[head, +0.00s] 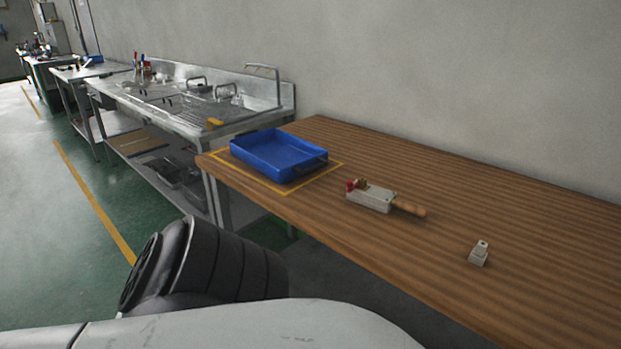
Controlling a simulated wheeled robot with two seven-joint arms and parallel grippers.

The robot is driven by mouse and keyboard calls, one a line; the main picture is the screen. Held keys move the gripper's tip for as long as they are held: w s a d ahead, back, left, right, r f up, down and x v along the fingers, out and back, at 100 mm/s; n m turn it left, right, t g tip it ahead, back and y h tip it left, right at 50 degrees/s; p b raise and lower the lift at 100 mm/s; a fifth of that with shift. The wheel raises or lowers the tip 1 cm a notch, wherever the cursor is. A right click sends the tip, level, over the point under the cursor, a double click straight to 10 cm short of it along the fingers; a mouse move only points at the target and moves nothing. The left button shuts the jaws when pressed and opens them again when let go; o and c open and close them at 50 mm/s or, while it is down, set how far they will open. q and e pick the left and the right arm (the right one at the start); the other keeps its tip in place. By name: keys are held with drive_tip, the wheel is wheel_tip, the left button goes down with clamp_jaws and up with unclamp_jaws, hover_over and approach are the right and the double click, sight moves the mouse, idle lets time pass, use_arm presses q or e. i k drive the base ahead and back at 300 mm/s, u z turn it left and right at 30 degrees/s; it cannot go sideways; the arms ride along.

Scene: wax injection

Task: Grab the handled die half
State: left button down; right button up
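The handled die half (372,195) lies on the wooden table right of the blue tray. It is a pale metal block with a wooden handle (409,207) pointing right. A red part (350,185) and a small brownish piece (363,184) show at its left end. Another small pale metal piece (479,254) stands apart, nearer the table's front right. Neither of my grippers shows in the head view; only dark and white parts of my own body show at the bottom.
A blue tray (262,163) sits inside a yellow outline on the wooden table (470,200). A steel sink bench (190,120) with fittings stands beyond it at the left. A grey wall (450,70) runs behind.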

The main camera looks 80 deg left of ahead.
sight(382, 200)
drive_tip(key=u, duration=2.2)
